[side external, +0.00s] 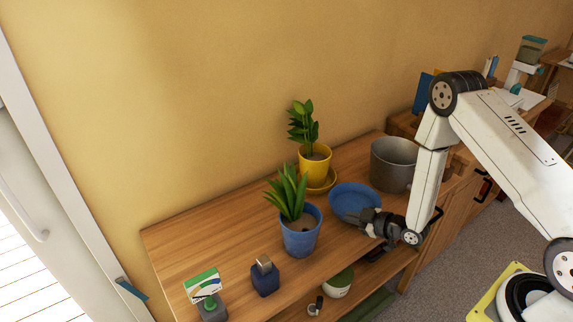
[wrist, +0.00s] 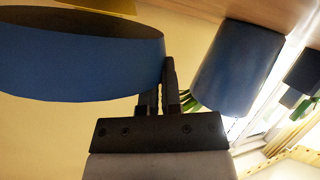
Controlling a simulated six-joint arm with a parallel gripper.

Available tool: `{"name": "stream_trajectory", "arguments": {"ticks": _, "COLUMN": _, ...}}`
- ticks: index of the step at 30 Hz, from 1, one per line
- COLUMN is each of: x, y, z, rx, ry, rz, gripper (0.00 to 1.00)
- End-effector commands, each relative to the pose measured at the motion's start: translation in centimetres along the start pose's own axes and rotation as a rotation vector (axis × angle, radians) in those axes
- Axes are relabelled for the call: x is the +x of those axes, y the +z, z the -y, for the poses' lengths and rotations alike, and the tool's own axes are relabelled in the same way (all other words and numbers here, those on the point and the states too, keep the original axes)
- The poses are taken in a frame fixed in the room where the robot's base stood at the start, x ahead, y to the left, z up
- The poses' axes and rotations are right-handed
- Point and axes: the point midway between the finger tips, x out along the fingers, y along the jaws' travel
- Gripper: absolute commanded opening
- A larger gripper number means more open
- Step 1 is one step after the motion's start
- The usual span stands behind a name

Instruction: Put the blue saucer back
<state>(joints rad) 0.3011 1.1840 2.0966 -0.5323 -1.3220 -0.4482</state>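The blue saucer (side external: 349,200) is a shallow round dish on the right part of the wooden sideboard in the side view, beside the blue pot. It looks tilted and raised off the top. My gripper (side external: 370,219) is at its near right rim. In the wrist view the saucer (wrist: 80,70) fills the upper left, its dark underside showing, and my gripper's fingers (wrist: 162,88) are close together at its rim, shut on it. The blue pot (side external: 300,238), with a spiky plant, stands left of the saucer; it also shows in the wrist view (wrist: 236,68).
A yellow pot (side external: 314,166) with a leafy plant stands on a yellow saucer (side external: 322,187) behind. A grey metal pot (side external: 392,165) stands at the back right. A dark blue bottle (side external: 265,280) and a green-white card (side external: 202,285) are at the left. The sideboard's back left is clear.

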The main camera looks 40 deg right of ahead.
Motion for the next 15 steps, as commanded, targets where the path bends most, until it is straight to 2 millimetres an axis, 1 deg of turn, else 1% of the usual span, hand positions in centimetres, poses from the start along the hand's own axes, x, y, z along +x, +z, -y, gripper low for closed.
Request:
{"name": "stream_trajectory", "arguments": {"ticks": 9, "x": 0.9, "y": 2.3, "z": 0.9, "rx": 0.001, "ry": 0.0, "rz": 0.001, "gripper": 0.0}}
{"name": "stream_trajectory", "arguments": {"ticks": 15, "x": 1.1, "y": 2.5, "z": 1.0, "rx": 0.0, "ry": 0.0, "rz": 0.0, "gripper": 0.0}}
